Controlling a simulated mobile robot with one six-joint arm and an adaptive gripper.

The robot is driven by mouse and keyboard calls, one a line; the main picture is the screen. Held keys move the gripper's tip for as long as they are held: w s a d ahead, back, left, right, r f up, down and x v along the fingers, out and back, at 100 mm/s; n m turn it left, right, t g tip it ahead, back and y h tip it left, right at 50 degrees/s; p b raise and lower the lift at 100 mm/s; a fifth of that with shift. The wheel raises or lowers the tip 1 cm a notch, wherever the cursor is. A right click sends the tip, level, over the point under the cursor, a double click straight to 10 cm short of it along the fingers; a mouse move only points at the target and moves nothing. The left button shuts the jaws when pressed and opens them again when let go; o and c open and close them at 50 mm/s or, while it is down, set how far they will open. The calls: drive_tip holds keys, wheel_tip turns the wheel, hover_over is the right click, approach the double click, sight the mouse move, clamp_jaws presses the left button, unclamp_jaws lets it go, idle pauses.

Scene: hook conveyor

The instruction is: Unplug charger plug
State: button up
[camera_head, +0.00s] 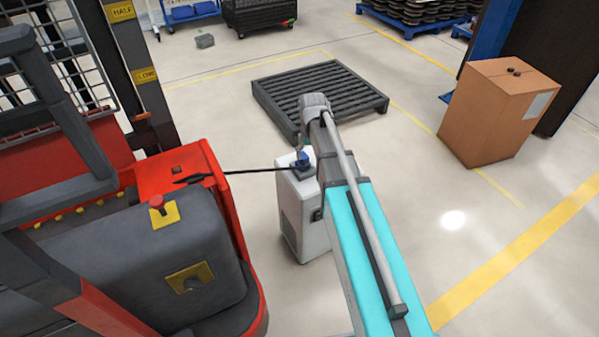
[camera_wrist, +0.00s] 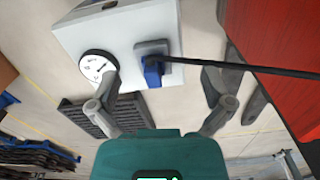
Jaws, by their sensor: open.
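The white charger box (camera_head: 301,212) stands on the floor, partly hidden by my arm in the head view. Its top (camera_wrist: 120,35) carries a round gauge (camera_wrist: 97,65) and a grey socket. The blue charger plug (camera_wrist: 153,72) sits at the socket, with a black cable running right. The plug also shows in the head view (camera_head: 301,160). My gripper (camera_wrist: 161,78) is open, its fingers apart on either side of the plug in the wrist view. I see nothing held. Contact with the plug cannot be told.
A red and grey forklift (camera_head: 175,250) stands close left; the black cable (camera_head: 258,170) runs from it to the plug. A dark pallet (camera_head: 345,88) lies behind the charger box. A cardboard box (camera_head: 495,112) stands at right. Floor between is clear.

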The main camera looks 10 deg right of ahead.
drive_tip(key=n+b, duration=0.2)
drive_tip(key=b, duration=0.4)
hover_over(303, 155)
wheel_tip(303, 155, down, 7)
drive_tip(key=shift+f, duration=0.15)
wheel_tip(303, 155, down, 9)
drive_tip(key=b, duration=0.8)
drive_tip(key=shift+d, duration=0.1)
idle(0.8)
drive_tip(key=c, duration=1.3)
drive_tip(key=shift+r, duration=0.2)
drive_tip(key=shift+r, duration=0.15)
drive_tip(key=shift+r+p, duration=2.6)
